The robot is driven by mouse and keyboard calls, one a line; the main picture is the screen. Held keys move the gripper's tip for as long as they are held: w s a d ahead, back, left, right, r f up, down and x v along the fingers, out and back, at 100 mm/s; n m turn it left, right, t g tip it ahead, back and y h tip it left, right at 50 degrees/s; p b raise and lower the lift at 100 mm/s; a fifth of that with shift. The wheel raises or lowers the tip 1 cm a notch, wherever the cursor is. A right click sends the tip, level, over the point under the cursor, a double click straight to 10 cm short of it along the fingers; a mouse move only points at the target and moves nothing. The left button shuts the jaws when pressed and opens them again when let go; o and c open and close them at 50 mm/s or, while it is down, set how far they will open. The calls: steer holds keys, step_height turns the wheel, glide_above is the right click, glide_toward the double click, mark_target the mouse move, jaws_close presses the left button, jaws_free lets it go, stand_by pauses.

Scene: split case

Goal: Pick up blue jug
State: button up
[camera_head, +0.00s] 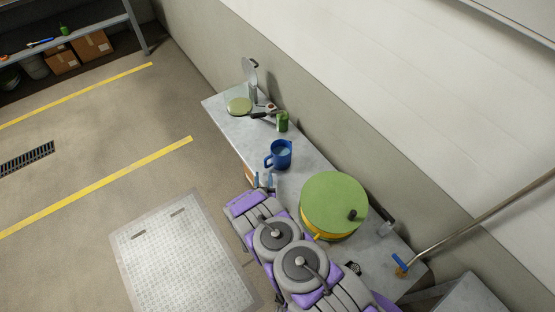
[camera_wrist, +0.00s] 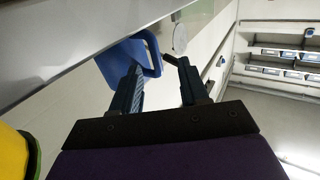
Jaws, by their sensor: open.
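The blue jug (camera_head: 281,156) stands upright on a narrow grey bench (camera_head: 318,166) along the wall, its handle on the left side. My gripper (camera_head: 264,180) is just in front of the jug, near the bench's front edge, with its fingers apart. In the wrist view, my gripper (camera_wrist: 160,64) is open and empty. The blue jug (camera_wrist: 117,62) shows there beyond the left finger, which hides part of it. Its handle lies near the gap between the fingertips; whether it touches a finger I cannot tell.
A large yellow drum with a green lid (camera_head: 333,203) stands on the bench close to my arm. A green can (camera_head: 282,121) and a scale-like item (camera_head: 240,104) stand behind the jug. A broom-like pole (camera_head: 470,222) leans at right.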

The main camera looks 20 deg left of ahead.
mark_target(265, 166)
steer(key=x, duration=0.2)
steer(key=b+x, duration=0.1)
steer(key=shift+w+d+f, duration=0.2)
steer(key=shift+w+d, duration=0.05)
steer(key=shift+w, duration=0.15)
steer(key=shift+w+a+r, duration=0.1)
steer(key=shift+w+a, duration=0.05)
steer(key=shift+w, duration=0.35)
steer(key=shift+c, duration=0.2)
jaws_close()
